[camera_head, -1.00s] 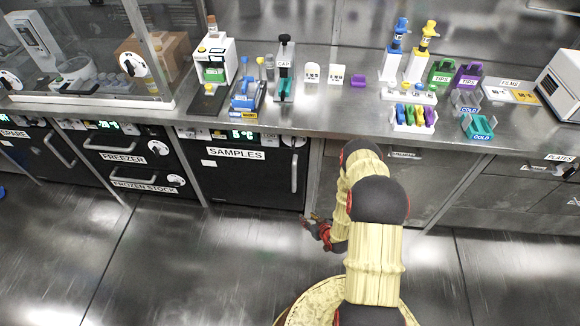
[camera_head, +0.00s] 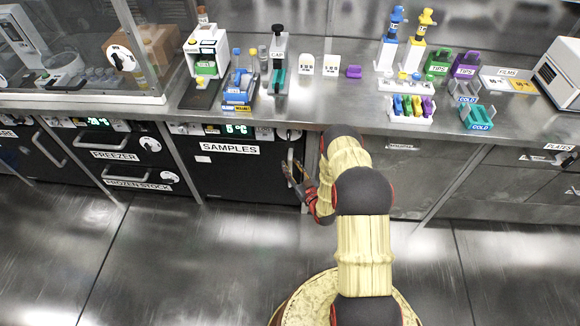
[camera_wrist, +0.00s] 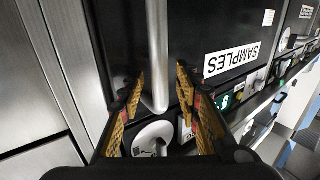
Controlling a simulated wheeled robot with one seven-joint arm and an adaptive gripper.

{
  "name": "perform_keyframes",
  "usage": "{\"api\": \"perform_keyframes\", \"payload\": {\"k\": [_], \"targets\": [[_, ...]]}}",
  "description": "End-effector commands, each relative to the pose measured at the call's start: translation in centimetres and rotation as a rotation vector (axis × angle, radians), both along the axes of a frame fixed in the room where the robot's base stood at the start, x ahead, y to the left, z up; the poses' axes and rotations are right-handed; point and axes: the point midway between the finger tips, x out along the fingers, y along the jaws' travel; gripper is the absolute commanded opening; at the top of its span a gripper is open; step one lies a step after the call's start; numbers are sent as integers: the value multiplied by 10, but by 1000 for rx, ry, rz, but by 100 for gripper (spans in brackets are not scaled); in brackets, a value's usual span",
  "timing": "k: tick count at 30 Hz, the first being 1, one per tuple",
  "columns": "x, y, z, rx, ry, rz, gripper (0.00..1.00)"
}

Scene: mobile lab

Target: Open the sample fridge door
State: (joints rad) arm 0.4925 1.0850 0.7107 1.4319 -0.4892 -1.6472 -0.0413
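The sample fridge door (camera_head: 240,178) is a dark panel under the bench, labelled SAMPLES, and it looks closed. Its upright silver handle (camera_head: 290,158) is at the door's right side. In the wrist view the handle (camera_wrist: 157,50) runs down from the top edge to between my fingers. My gripper (camera_head: 292,174) is at the handle, with its fingers open on either side of it. In the wrist view the two yellow-patterned fingers of my gripper (camera_wrist: 160,82) show gaps to the bar. The door (camera_wrist: 210,25) also shows there with its label upside down.
A round white lock dial (camera_wrist: 152,138) is near the handle's end. The freezer (camera_head: 115,155) and frozen-stock drawer are left of the fridge. The steel bench (camera_head: 330,105) above carries lab items. The floor (camera_head: 190,260) before the door is clear.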

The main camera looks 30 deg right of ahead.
Motion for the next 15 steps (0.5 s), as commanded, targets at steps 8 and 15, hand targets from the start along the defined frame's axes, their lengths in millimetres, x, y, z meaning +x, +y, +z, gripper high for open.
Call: {"api": "perform_keyframes", "payload": {"k": [8, 15], "targets": [[13, 0, 0, 1, 1, 0, 33], [13, 0, 0, 1, 1, 0, 29]]}}
